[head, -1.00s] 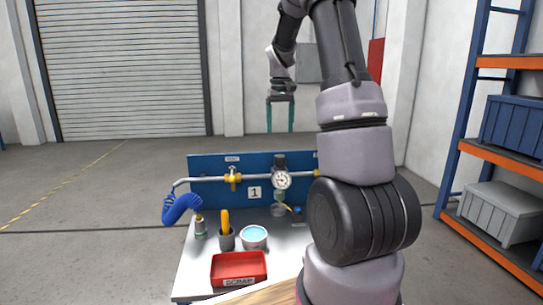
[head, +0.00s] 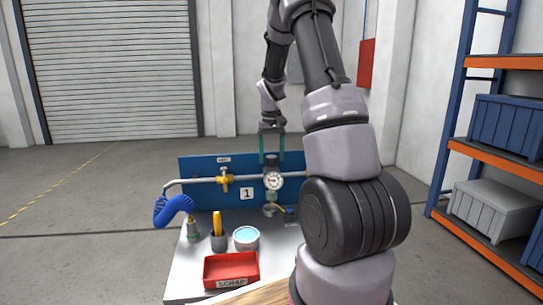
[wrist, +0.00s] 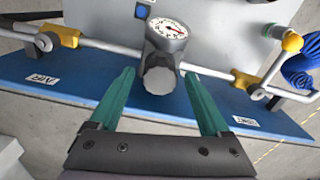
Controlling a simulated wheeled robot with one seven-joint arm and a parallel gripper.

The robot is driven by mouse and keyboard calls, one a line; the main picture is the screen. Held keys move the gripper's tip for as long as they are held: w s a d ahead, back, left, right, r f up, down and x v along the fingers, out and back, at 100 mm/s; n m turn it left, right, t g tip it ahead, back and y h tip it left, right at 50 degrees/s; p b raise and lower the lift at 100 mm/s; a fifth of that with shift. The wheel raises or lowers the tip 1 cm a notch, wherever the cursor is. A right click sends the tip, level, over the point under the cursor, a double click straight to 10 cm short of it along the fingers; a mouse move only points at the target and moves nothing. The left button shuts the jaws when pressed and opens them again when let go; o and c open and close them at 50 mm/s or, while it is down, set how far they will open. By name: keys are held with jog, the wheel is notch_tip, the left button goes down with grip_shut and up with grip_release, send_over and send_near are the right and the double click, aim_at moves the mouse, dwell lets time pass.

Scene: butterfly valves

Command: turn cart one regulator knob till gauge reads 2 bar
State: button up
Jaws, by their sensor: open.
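Cart one (head: 181,280) has a blue back panel (head: 205,168) marked "1" and a pipe across it. The regulator knob (head: 271,160) is dark in the head view, on top of the regulator; its end looks pale grey in the wrist view (wrist: 161,78). The round white gauge (head: 273,181) sits just below the knob; it also shows in the wrist view (wrist: 168,28). Its reading is too small to tell. My gripper (head: 271,161) points down, open, with its green fingers on either side of the knob. In the wrist view (wrist: 160,73) gaps show between fingers and knob.
A yellow valve (head: 224,179) and a blue coiled hose (head: 173,210) are left of the gauge. A red scrap tray (head: 231,270), a cup (head: 219,241) and a light-blue-topped tub (head: 246,238) stand on the cart. Shelving (head: 460,147) stands at the right.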

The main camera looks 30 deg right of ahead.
aim_at(272, 156)
grip_shut()
jog(key=shift+m, duration=1.4)
grip_release()
notch_tip(272, 156, up, 11)
